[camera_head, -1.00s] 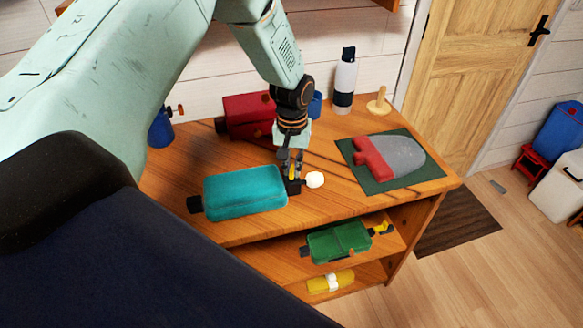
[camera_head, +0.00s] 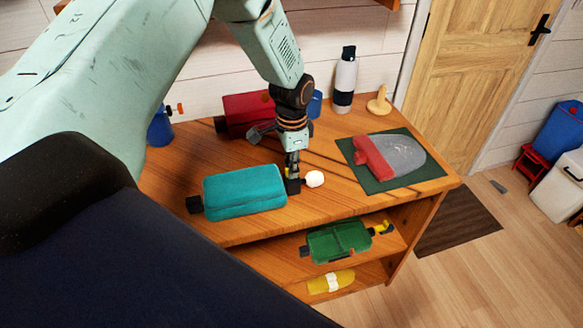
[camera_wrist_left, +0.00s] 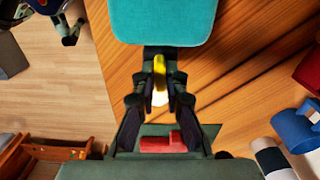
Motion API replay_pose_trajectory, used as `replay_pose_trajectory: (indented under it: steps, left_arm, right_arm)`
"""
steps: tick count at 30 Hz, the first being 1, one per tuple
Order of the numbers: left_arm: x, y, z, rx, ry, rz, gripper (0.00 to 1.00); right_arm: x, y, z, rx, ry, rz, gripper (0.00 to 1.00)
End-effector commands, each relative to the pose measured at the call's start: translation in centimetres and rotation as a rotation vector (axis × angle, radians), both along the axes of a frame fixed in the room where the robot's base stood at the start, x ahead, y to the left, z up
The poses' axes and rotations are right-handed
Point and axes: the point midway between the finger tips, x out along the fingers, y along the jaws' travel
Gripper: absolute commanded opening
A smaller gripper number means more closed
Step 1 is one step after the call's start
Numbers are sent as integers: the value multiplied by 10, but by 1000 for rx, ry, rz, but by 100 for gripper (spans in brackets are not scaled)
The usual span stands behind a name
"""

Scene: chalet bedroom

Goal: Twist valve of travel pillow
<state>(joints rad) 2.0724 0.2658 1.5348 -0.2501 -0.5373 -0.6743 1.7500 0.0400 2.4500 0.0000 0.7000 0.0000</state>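The teal travel pillow (camera_head: 245,191) lies on the wooden shelf top, with a black fitting (camera_head: 194,204) at its left end. It fills the top of the left wrist view (camera_wrist_left: 162,20). My left gripper (camera_head: 292,188) points down at the pillow's right end. In the left wrist view, its fingers stand close on both sides of the yellow valve lever (camera_wrist_left: 159,72) and appear shut on it. A white rounded piece (camera_head: 315,179) sits just right of the gripper. My right gripper is not identifiable for certain.
A red case (camera_head: 245,108), a blue cup (camera_head: 314,104), a bottle (camera_head: 345,80) and a wooden stand (camera_head: 379,101) are behind. A red-grey item (camera_head: 392,156) lies on a green mat (camera_head: 425,180) at right. Green (camera_head: 338,242) and yellow (camera_head: 330,282) items occupy lower shelves.

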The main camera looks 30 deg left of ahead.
Motion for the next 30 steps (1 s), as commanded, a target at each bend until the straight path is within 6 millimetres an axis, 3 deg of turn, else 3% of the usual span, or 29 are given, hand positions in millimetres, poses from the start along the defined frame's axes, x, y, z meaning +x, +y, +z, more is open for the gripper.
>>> replay_pose_trajectory:
  steps: [8, 17, 30]
  left_arm:
    - [-2, 0, -1, -1, 4, 8, 34]
    - [0, 0, 1, 0, 0, 9, 34]
    - [1, 0, 53, 0, -1, 10, 34]
  right_arm:
    - [0, 0, 0, 0, 0, 0, 0]
    - [0, 0, 2, 0, 0, 0, 0]
    - [0, 0, 50, 0, 0, 0, 0]
